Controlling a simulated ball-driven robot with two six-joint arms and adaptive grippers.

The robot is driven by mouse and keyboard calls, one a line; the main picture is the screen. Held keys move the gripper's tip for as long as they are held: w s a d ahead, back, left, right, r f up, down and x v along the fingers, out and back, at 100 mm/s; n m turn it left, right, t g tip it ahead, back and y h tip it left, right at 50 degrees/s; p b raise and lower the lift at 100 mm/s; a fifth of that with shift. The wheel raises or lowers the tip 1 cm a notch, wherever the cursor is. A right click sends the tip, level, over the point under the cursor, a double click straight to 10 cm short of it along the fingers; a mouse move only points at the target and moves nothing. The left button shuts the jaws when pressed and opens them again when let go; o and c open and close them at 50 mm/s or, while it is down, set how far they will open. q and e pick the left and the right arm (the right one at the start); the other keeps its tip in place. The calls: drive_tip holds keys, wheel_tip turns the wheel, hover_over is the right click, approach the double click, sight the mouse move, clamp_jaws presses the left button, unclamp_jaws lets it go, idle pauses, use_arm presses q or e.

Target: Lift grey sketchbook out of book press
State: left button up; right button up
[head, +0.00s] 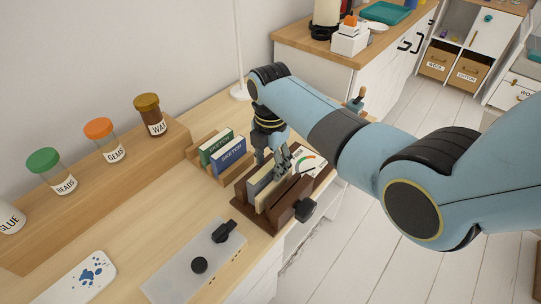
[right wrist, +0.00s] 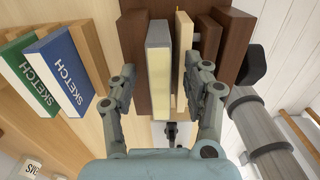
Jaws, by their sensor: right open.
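The book press (head: 288,212) is dark brown wood with a black knob, near the desk's front edge. The grey sketchbook (head: 257,183) stands upright in it; the right wrist view shows its grey cover and cream page block (right wrist: 158,75) between brown boards (right wrist: 135,35). A thinner cream board or book (right wrist: 184,45) stands to its right there. My right gripper (right wrist: 162,72) is open above the press, one finger on each side of the sketchbook's top. Whether the fingers touch anything is unclear. In the head view this gripper (head: 277,158) partly hides the press. My left gripper is out of view.
A wooden rack beside the press holds a green sketchbook (head: 215,143) and a blue sketchbook (head: 229,155). A grey metal plate (head: 190,268) with black knobs lies nearer on the desk. Labelled jars (head: 110,142) stand on a raised shelf at left. Clear desk lies between.

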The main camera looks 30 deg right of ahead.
clamp_jaws()
drive_tip(key=c, duration=0.8)
unclamp_jaws()
clamp_jaws()
drive_tip(key=shift+s+r+p, duration=0.1)
drive_tip(key=shift+s+p, duration=0.05)
drive_tip(key=shift+p, duration=0.4)
wheel_tip(320, 180, up, 9)
drive_tip(key=p, duration=1)
drive_tip(key=shift+r, duration=0.2)
